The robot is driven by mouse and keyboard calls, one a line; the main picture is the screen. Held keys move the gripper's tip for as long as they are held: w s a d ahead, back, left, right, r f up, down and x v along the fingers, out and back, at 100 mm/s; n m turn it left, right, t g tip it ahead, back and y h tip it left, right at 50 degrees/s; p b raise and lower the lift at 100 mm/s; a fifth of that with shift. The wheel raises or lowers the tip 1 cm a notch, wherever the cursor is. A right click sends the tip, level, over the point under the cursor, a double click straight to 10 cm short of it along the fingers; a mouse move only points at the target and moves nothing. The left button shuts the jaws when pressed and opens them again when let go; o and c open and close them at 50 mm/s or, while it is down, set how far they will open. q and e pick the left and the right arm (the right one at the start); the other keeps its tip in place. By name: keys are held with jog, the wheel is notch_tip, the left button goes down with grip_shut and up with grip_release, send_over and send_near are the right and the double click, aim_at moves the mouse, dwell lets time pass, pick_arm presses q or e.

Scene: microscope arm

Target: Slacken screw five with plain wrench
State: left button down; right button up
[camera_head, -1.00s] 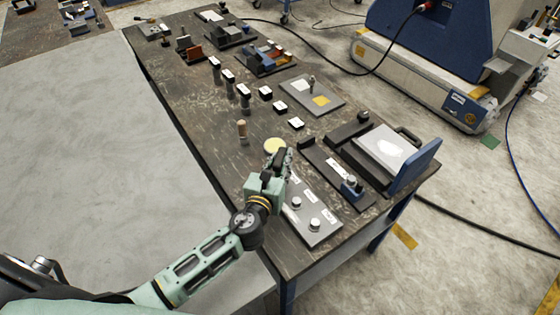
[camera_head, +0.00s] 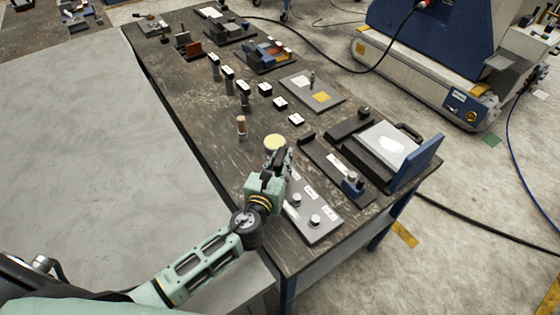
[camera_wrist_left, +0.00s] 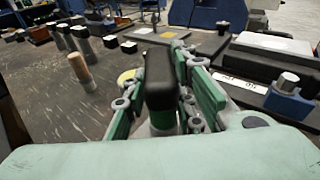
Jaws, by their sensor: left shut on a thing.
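My left gripper (camera_head: 279,160) is over the near end of the dark workbench, above the far-left part of a grey plate (camera_head: 322,233). It is shut on a black-handled tool (camera_wrist_left: 160,82), which stands upright between the green fingers in the left wrist view. The tool's lower end is hidden, so I cannot tell whether it is the plain wrench or whether it touches a screw. Two silver screw heads, a farther one (camera_head: 297,198) and a nearer one (camera_head: 315,220), stand on the plate beside white labels. The rest of the plate is hidden by the gripper. My right gripper is not in view.
A yellow disc (camera_head: 275,143) and a wooden-handled peg (camera_head: 241,125) are just beyond the gripper. A dark tray with a blue block (camera_head: 352,184) lies to the right. Several black posts stand farther back. The bench's left strip is clear.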

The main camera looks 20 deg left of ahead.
pick_arm(q)
jog(key=n+y+b, duration=0.1)
jog(key=n+y, duration=0.1)
jog(key=y, duration=0.1)
jog(key=shift+d+n+y, duration=0.1)
jog(key=shift+n+y, duration=0.2)
jog(key=shift+n, duration=0.1)
jog(key=shift+n+g+y, duration=0.4)
jog(key=shift+n+y, duration=0.1)
jog(key=shift+y, duration=0.5)
jog(key=shift+f+n+y+b, duration=0.1)
jog(key=shift+n+y+b, duration=0.3)
jog(key=shift+n+b, duration=0.15)
jog(key=shift+n+g+y+b, duration=1.25)
jog(key=shift+n+g+y, duration=0.3)
jog(key=shift+y, duration=0.45)
